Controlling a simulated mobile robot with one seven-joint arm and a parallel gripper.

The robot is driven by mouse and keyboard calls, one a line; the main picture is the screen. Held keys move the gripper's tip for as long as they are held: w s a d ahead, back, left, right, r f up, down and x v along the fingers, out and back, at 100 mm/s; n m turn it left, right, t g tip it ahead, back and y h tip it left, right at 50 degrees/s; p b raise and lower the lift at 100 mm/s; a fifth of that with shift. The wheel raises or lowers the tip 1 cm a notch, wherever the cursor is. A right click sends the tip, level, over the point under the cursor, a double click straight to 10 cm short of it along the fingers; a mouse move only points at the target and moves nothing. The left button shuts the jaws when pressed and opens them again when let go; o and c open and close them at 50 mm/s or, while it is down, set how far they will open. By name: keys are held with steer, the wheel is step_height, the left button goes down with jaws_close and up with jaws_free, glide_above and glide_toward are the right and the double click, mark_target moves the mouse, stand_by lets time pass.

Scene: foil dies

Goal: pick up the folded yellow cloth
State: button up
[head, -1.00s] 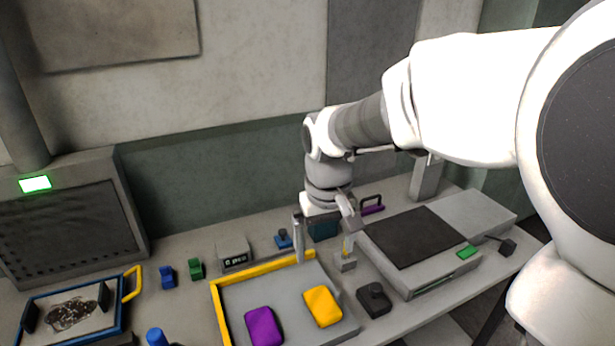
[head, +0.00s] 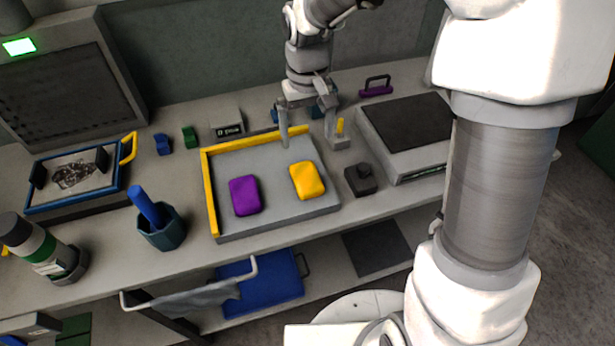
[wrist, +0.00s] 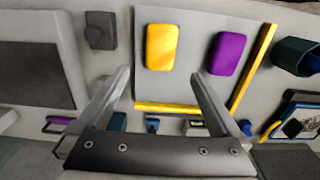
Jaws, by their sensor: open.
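The folded yellow cloth (head: 307,180) lies on the grey tray (head: 262,223), right of the folded purple cloth (head: 244,195). In the wrist view the yellow cloth (wrist: 161,47) lies beyond my fingertips, with the purple cloth (wrist: 227,54) to its right. My gripper (head: 307,143) is open and empty, above the back edge of the tray in the head view. It is apart from the yellow cloth. In the wrist view my gripper (wrist: 160,73) has its two fingers spread wide, and the cloth lies between their lines.
The tray has a raised yellow edge (head: 209,193) at its left and back. A dark block (head: 360,180) sits right of the tray, beside a flat grey machine (head: 405,140). A teal cup (head: 162,229) with a blue handle stands at the left. A purple handle (head: 376,88) is at the back.

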mark_target(306, 175)
step_height(306, 175, down, 15)
steer(key=shift+a+r, duration=0.15)
steer(key=shift+r, duration=0.05)
stand_by(0.3)
steer(key=c, duration=1.2)
